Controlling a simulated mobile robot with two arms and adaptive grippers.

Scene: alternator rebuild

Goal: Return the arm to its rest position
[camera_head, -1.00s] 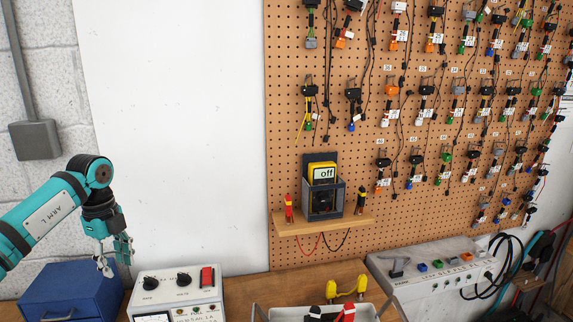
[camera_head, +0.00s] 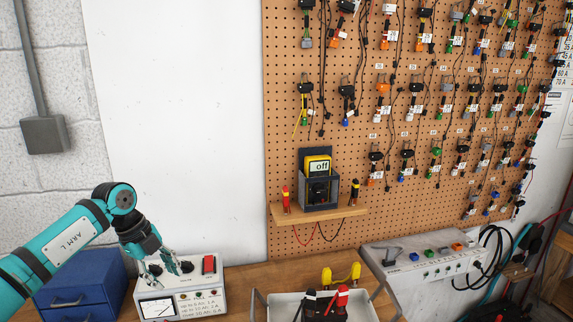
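My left arm, teal and labelled "ARM L", comes in from the left in the head view. Its gripper (camera_head: 160,268) hangs fingers-down in front of the white power supply box (camera_head: 190,294) and overlaps its top left knob area. The fingers look spread apart, with nothing seen between them. Whether they touch the box cannot be told. My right arm and gripper are not in view.
A blue drawer cabinet (camera_head: 85,290) stands left of the box. A grey tray (camera_head: 275,310) holds black and red clips, with a yellow part (camera_head: 340,275) behind. A multimeter (camera_head: 318,168) reading "off" sits on a wooden shelf (camera_head: 325,213). A grey panel (camera_head: 405,257) stands right.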

